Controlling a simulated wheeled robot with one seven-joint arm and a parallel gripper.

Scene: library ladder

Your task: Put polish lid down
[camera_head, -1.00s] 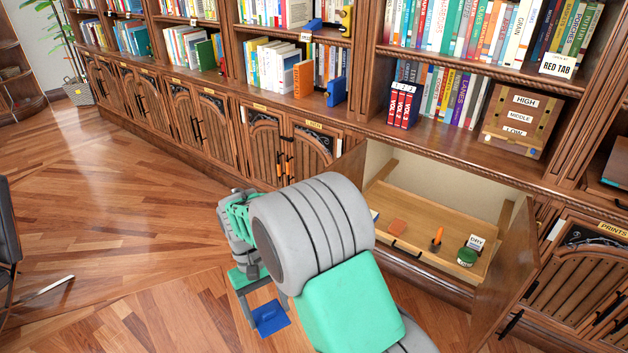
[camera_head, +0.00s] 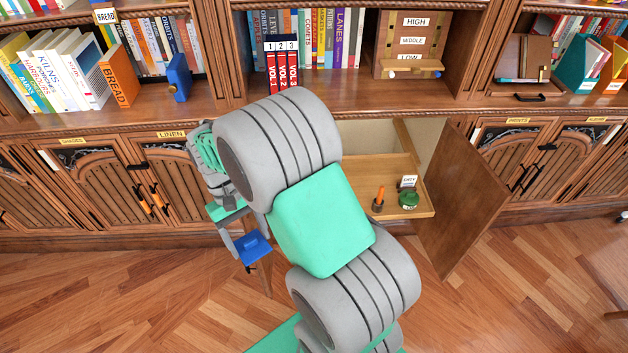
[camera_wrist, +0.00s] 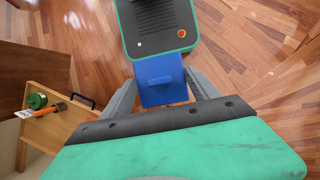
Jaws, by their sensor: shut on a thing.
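My gripper (camera_head: 249,242) is shut on a blue L-shaped piece (camera_head: 254,250), with a flat plate and an upright part, held in the air in front of the cabinets. In the wrist view the blue piece (camera_wrist: 158,78) sits between the two grey fingers (camera_wrist: 162,88). A round green tin (camera_head: 409,200) stands in the pulled-out wooden drawer (camera_head: 424,213), right of my gripper. It also shows in the wrist view (camera_wrist: 37,101). I see no separate polish lid, and cannot tell whether the tin's green top is one.
An open cabinet door (camera_head: 460,200) juts out right of the drawer. My arm hides the drawer's left part. The wooden floor (camera_head: 520,290) at right is clear.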

